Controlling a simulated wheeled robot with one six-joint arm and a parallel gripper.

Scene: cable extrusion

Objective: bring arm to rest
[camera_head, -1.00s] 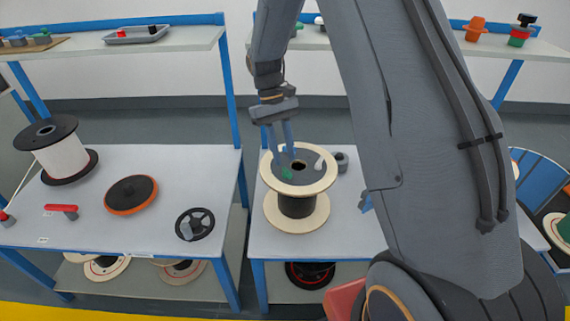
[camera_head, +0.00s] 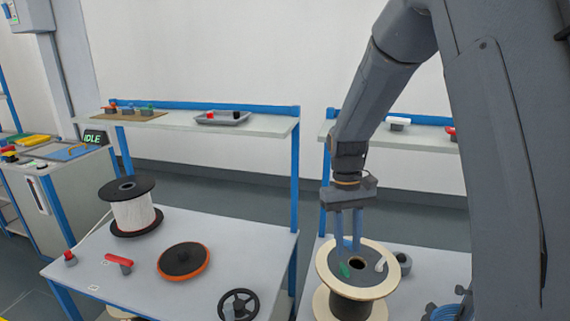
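My gripper (camera_head: 347,240) hangs pointing down over the wooden-flanged spool (camera_head: 389,258), which stands on the right table. Its two blue-grey fingers appear apart, with a gap between them and nothing seen held. The fingertips overlap the spool's top in the picture; I cannot tell whether they touch it. A green piece (camera_head: 345,270) and a white piece (camera_head: 380,264) are on the spool's top. My arm fills the right side of the view.
The left table (camera_head: 225,262) carries a white-wound black spool (camera_head: 133,214), an orange-rimmed disc (camera_head: 184,262), a red-handled piece (camera_head: 119,262) and a black handwheel (camera_head: 239,304). A shelf above holds a grey tray (camera_head: 222,118). A display reading IDLE (camera_head: 94,136) stands at far left.

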